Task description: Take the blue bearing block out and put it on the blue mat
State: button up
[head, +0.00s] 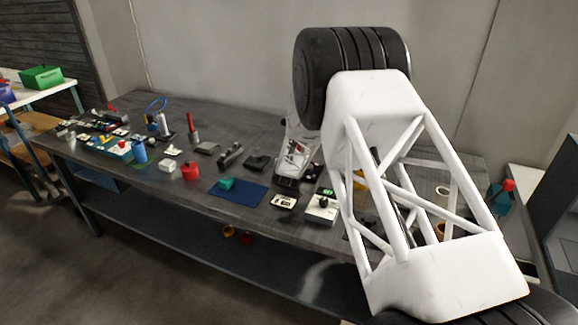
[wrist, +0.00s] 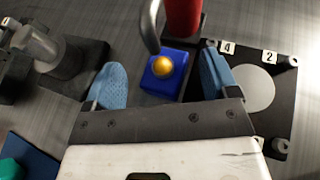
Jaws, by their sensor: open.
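The blue bearing block (wrist: 153,84) shows in the wrist view with a round gold part on top. It lies between the two blue fingertips of my gripper (wrist: 162,78), which is open with a gap on each side. I cannot tell how far below the fingers it is. I cannot make the block out in the head view, where my arm covers that part of the table. The blue mat (head: 245,196) lies near the table's front edge, left of my gripper (head: 288,182). Its corner also shows at lower left in the wrist view (wrist: 38,152).
A teal block (head: 226,183) sits on the mat; the mat's right part is bare. In the wrist view, a red cylinder (wrist: 183,18) and a bent grey bar (wrist: 149,25) stand close behind the block. A black plate with numbered tags (wrist: 283,85) lies right; a dark fixture (wrist: 75,68) lies left.

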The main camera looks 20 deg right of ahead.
jog(key=c, duration=1.4)
jog(key=shift+r, duration=0.15)
jog(key=shift+r, duration=0.75)
jog(key=s+a, duration=3.1)
jog(key=shift+s+a+f, duration=0.1)
jog(key=shift+s+a, duration=0.3)
